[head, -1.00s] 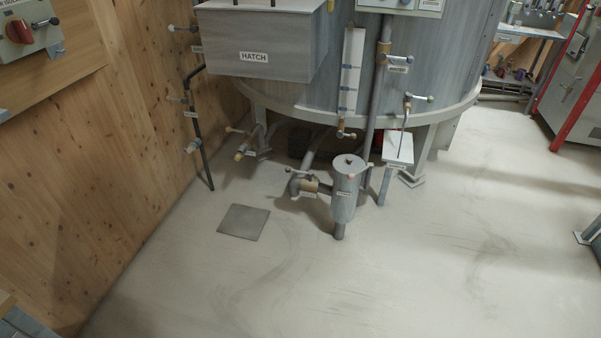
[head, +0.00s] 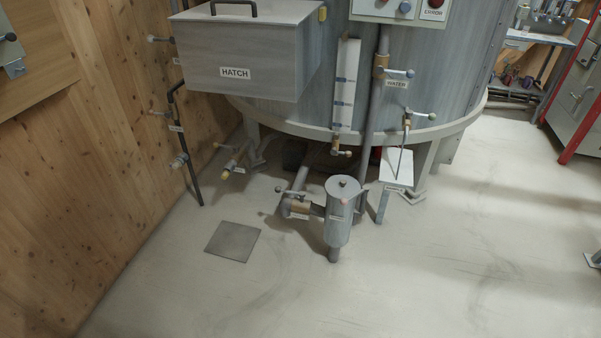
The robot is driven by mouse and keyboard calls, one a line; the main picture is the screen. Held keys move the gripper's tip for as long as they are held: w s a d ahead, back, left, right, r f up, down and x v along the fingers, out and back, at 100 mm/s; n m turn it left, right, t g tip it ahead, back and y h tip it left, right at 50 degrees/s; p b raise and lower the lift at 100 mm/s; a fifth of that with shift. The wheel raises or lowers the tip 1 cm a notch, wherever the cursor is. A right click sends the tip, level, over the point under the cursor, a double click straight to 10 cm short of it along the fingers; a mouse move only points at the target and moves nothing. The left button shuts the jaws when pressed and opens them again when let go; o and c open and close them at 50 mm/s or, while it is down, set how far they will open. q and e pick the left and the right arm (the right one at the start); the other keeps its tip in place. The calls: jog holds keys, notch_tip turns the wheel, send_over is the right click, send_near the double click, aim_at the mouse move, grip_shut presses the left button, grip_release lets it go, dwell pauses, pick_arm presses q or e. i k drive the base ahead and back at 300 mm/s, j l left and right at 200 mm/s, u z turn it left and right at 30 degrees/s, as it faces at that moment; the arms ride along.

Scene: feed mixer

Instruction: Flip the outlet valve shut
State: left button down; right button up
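None of the valve labels under the tank is readable, so I cannot tell for certain which one is the outlet valve. Another small valve (head: 234,160) with a lever is at the tank's left leg. Neither of my grippers is in view.
The large grey tank (head: 430,85) carries a box marked HATCH (head: 270,45) and a WATER valve (head: 388,72). A black pipe (head: 188,160) with valves runs along the wooden wall (head: 75,180).

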aim_at(302, 194)
jog(key=i+l+z, duration=0.1)
jog(key=i+l, duration=0.15)
jog(key=i, duration=0.35)
jog(key=i+l+z, duration=0.1)
jog(key=i, duration=0.45)
jog(key=i+l, duration=0.2)
jog(key=i, duration=0.4)
jog(key=z, duration=0.05)
